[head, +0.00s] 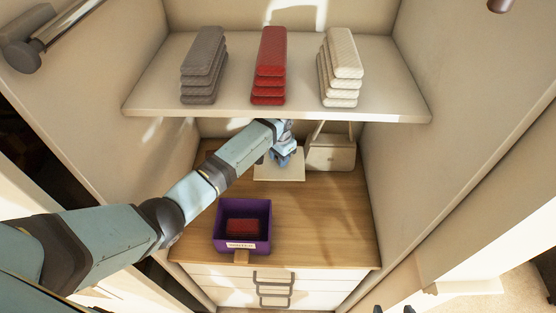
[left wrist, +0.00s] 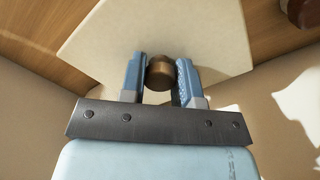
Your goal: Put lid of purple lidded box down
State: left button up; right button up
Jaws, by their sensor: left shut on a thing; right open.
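My left gripper (head: 285,158) is shut on the brown round knob (left wrist: 160,72) of a flat cream lid. The lid (head: 280,173) is at the back of the wooden counter, under the shelf; it fills much of the left wrist view (left wrist: 110,45). It looks roughly level at or just above the wood; I cannot tell whether it touches. The open purple box (head: 264,242) stands at the front left of the counter, with a dark red case (head: 242,227) inside and a label on its front. Only the tips of my right gripper (head: 393,309) show at the bottom edge, apart and empty.
A cream handbag (head: 330,154) stands right beside the lid. The shelf (head: 222,108) above carries stacks of grey (head: 203,62), red (head: 271,62) and white (head: 342,65) cases. The counter's front right (head: 325,225) is clear. Drawers are below.

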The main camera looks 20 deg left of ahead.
pick_arm(q)
jog(key=shift+r, duration=0.15)
jog(key=shift+s+d+r, duration=0.1)
jog(key=shift+s, duration=0.1)
jog(key=shift+f, duration=0.65)
jog(key=o, duration=0.9)
jog(key=shift+w+r, duration=0.1)
notch_tip(320, 180, up, 8)
jog(key=shift+r, duration=0.25)
